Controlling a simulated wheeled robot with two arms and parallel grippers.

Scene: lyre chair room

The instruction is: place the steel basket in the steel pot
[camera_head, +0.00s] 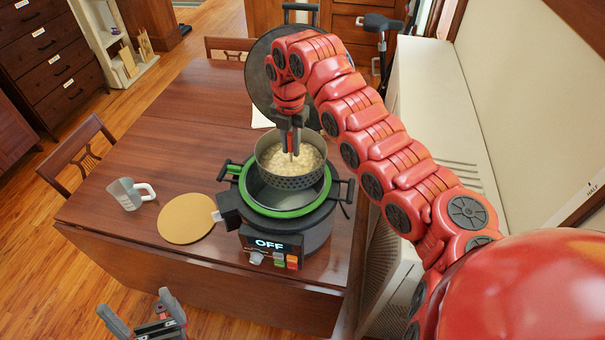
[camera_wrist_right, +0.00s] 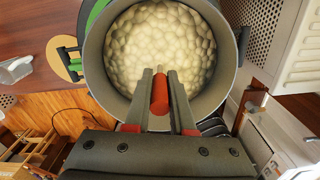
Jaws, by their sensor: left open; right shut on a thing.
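The steel basket (camera_head: 290,182) is a grey perforated bowl filled with pale lumpy food. My right gripper (camera_head: 291,150) is shut on its red-tipped handle; the right wrist view shows the fingers (camera_wrist_right: 160,88) around the handle at the basket rim (camera_wrist_right: 228,70). Pot interior shows below the basket; exact clearance is unclear. My left gripper (camera_head: 146,320) is open and empty near the bottom left.
A dark cooker base with an OFF display (camera_head: 271,245) is under the pot. A large round dark lid (camera_head: 258,85) stands behind the basket. A round tan board (camera_head: 187,218) and a measuring cup (camera_head: 127,194) are on the wooden table (camera_head: 150,150). The table's left part is mostly clear.

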